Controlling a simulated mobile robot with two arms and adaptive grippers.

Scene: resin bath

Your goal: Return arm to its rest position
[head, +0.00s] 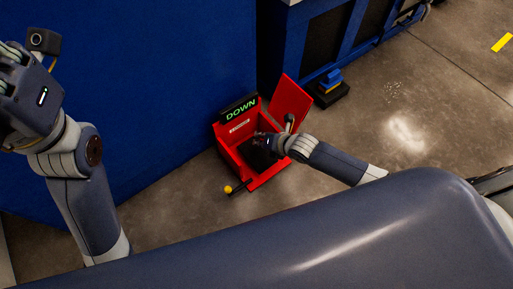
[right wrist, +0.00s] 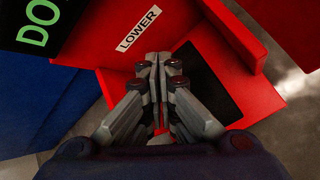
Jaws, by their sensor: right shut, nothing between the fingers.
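My right arm (head: 340,163) reaches from the right to a red box on the floor. Its gripper (right wrist: 158,60) is shut and empty, with the fingers pressed together over the inside of the box, below a white "LOWER" label (right wrist: 138,28). In the head view the right gripper is small and dark against the box's black pad. My left arm (head: 80,190) is raised at the left edge, with its wrist (head: 35,95) in the upper left corner. The left fingers are out of the picture.
The red box (head: 228,150) has a raised red side panel (head: 290,102), a black "DOWN" sign (head: 240,109) and a yellow-knobbed lever (head: 229,189). A blue wall (head: 150,90) stands behind it. A blue-and-black pedal (head: 330,85) is beyond. Concrete floor (head: 430,120) is open at right.

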